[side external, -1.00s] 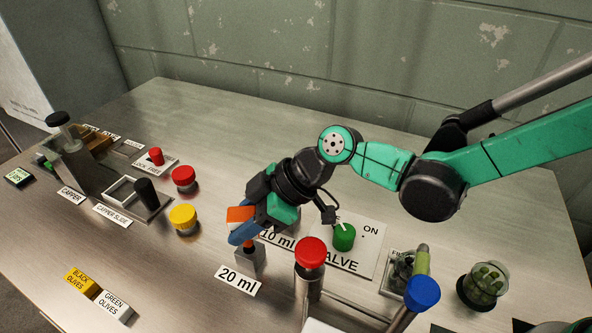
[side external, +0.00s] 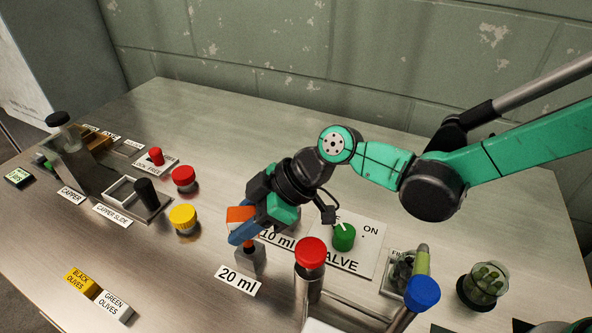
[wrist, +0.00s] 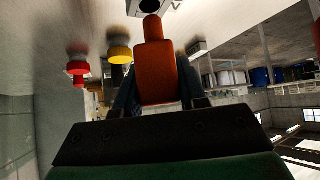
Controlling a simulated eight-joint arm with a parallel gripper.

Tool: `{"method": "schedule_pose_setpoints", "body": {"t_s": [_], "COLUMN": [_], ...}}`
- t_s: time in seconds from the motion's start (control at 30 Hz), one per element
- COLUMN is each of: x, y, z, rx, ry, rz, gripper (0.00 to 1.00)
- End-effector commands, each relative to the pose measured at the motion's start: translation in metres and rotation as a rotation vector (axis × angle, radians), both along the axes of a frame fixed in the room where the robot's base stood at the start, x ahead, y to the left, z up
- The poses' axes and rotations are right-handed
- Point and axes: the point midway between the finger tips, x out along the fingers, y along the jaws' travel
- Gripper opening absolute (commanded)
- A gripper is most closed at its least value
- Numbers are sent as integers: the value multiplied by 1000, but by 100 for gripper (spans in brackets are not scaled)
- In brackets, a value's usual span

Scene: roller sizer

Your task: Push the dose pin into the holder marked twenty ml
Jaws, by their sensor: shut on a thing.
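The dose pin is an orange-red handle with a narrower tip; it shows in the side view (side external: 240,214) and in the wrist view (wrist: 156,72). My gripper (side external: 243,228) is shut on the dose pin, one finger on each side of it. The holder marked twenty ml (side external: 250,262) is a small grey metal block behind the "20 ml" label (side external: 238,281). The pin's lower end is at the holder's top in the side view. In the wrist view the tip points at the holder's dark hole (wrist: 150,6). How deep the tip sits cannot be told.
The "10 ml" label (side external: 277,239) is partly behind my gripper. A red-capped post (side external: 310,254) stands close on the right, with the green valve knob (side external: 343,237) behind it. A yellow button (side external: 184,219) and a red button (side external: 183,178) are to the left.

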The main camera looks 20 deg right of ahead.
Motion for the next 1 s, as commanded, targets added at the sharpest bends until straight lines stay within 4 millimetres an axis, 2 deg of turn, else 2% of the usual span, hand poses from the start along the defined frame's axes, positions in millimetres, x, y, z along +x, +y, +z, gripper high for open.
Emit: {"method": "schedule_pose_setpoints", "body": {"t_s": [1.0], "x": [0], "y": [0], "z": [-22], "rx": [0], "ry": [0], "rz": [0], "gripper": [0]}}
